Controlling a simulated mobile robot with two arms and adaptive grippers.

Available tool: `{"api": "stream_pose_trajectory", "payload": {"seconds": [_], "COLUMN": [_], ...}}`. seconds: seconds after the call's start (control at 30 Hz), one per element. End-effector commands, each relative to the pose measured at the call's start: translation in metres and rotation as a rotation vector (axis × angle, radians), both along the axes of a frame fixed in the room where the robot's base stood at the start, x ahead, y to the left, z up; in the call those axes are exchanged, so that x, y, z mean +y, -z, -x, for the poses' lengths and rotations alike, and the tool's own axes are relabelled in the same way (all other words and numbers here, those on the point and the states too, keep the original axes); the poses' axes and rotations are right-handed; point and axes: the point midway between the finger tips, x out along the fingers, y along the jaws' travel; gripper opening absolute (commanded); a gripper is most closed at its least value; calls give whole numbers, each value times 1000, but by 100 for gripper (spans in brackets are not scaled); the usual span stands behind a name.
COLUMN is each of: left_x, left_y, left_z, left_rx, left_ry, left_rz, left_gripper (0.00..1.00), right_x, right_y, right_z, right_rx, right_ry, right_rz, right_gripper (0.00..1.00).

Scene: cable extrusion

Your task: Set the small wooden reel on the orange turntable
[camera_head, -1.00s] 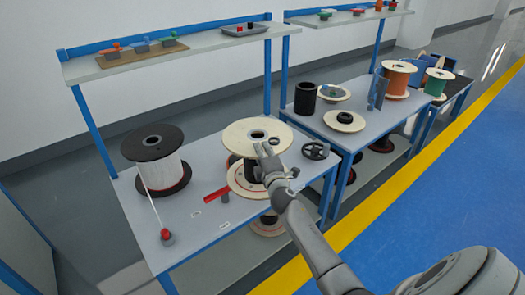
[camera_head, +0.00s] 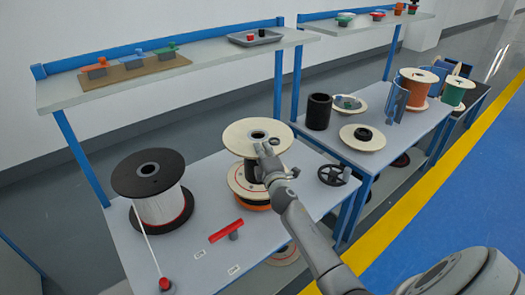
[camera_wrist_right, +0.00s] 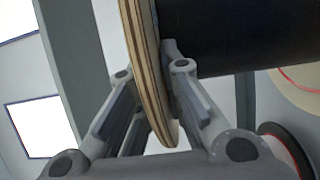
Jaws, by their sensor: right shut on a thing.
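The small wooden reel (camera_head: 240,134) has pale wooden flanges and a dark core. My right gripper (camera_head: 266,152) is shut on the near edge of its upper flange. In the right wrist view, the fingers (camera_wrist_right: 150,90) sit on either side of the flange (camera_wrist_right: 140,50), with the dark core (camera_wrist_right: 230,35) beside it. The reel is upright above the near table. An orange rim (camera_head: 258,208), which looks like the turntable, shows under the lower flange. The reel hides most of it, and I cannot tell whether they touch. My left gripper is not in view.
A black-flanged reel (camera_head: 148,172) of white cable stands left on the near table (camera_head: 205,180). A red-handled tool (camera_head: 226,230) lies in front, and a black handwheel (camera_head: 334,175) is to the right. The right table holds a black cylinder (camera_head: 318,111) and several reels.

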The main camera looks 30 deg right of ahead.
Motion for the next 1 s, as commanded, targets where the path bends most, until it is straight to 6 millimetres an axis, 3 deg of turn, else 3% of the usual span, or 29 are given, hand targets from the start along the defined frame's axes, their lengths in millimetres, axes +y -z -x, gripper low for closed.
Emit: {"api": "stream_pose_trajectory", "payload": {"seconds": [0.47,1.0], "left_x": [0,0], "left_y": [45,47], "left_z": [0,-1], "left_rx": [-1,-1], "left_ry": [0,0], "left_rz": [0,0], "left_gripper": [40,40], "right_x": [0,0], "right_y": [46,48], "right_z": [0,0], "right_rx": [-4,-4], "right_ry": [-1,-1], "right_rz": [0,1], "right_gripper": [0,0]}}
